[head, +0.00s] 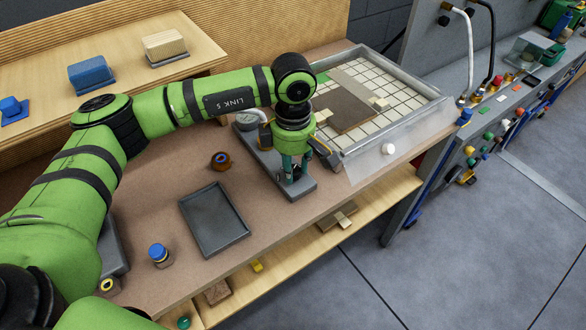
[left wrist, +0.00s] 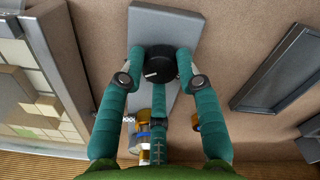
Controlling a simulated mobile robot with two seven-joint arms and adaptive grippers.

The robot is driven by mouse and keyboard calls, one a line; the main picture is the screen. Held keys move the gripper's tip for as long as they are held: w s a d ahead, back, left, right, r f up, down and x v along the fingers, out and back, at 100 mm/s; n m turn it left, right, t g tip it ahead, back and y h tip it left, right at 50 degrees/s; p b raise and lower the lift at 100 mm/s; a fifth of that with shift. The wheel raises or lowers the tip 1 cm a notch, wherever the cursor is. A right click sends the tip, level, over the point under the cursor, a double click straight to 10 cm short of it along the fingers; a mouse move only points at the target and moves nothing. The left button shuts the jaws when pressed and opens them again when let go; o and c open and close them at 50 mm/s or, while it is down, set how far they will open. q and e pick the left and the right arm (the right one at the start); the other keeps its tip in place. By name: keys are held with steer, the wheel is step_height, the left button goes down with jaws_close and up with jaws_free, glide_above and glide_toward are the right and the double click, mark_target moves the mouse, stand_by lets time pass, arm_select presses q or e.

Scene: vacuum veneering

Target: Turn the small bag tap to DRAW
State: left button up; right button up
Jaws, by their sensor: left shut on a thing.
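The small bag tap is a round black knob (left wrist: 161,66) with a white pointer mark, on a long grey base (left wrist: 165,20). In the left wrist view the pointer mark lies toward the picture's left; no DRAW label is readable. My left gripper (head: 293,180) reaches down over the near end of the grey base (head: 306,190) in the head view. Its teal fingers (left wrist: 160,60) are shut on the knob, one at each side. In the head view the fingers mostly hide the knob. My right gripper is not in view.
A framed tray with a white grid (head: 405,95) and a clear bag sheet stands right of the base.

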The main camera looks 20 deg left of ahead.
arm_select(q)
steer(key=shift+s+f, duration=0.1)
stand_by(0.3)
steer(key=o, duration=1.2)
steer(key=shift+c, duration=0.2)
steer(key=shift+r, duration=0.25)
step_height(320, 180, up, 12)
steer(key=shift+f, duration=0.2)
